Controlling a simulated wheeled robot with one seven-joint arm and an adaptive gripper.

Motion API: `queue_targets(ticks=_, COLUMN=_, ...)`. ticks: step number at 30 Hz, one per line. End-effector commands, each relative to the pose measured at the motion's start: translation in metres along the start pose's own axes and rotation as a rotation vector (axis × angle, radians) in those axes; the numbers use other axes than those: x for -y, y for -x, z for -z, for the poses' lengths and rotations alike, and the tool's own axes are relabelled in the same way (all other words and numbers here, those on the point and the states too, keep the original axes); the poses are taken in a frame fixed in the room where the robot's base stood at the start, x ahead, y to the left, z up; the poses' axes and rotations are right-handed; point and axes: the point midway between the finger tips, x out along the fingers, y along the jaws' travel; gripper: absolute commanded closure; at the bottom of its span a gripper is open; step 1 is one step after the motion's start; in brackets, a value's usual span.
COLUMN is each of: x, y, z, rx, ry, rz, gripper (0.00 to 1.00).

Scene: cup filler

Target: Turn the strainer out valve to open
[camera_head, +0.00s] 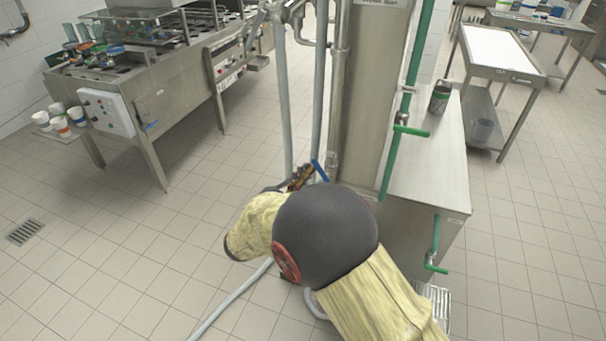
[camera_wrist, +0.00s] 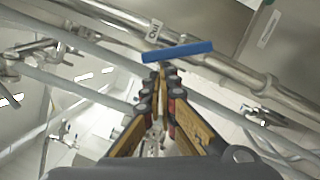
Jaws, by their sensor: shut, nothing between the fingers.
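The strainer out valve shows as a blue lever handle (camera_wrist: 178,52) on a metal pipe in the wrist view. It lies nearly level in the picture, just beyond my fingertips. In the head view the blue handle (camera_head: 319,171) is small and tilted, beside the tip of my gripper (camera_head: 300,178). In the wrist view my gripper (camera_wrist: 160,72) is shut and empty, its fingertips together at or very near the handle's lower edge. I cannot tell whether they touch it. My arm hides the lower pipes in the head view.
A tall steel cabinet (camera_head: 373,90) and a green pipe (camera_head: 408,85) stand right of the handle. Grey vertical pipes (camera_head: 283,100) are close to my gripper. A filling machine (camera_head: 165,95) is at upper left. A grey hose (camera_head: 230,302) crosses the otherwise open tiled floor.

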Motion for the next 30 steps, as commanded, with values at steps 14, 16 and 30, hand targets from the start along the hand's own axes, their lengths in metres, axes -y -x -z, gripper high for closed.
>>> queue_targets(ticks=14, x=-0.007, y=-0.004, z=-0.016, rx=0.003, ry=-0.275, rz=0.067, gripper=1.0)
queue_targets(ticks=16, x=-0.008, y=-0.005, z=-0.018, rx=0.003, ry=-0.317, rz=0.079, gripper=1.0)
queue_targets(ticks=30, x=-0.012, y=-0.007, z=-0.028, rx=0.003, ry=-0.462, rz=0.116, gripper=1.0)
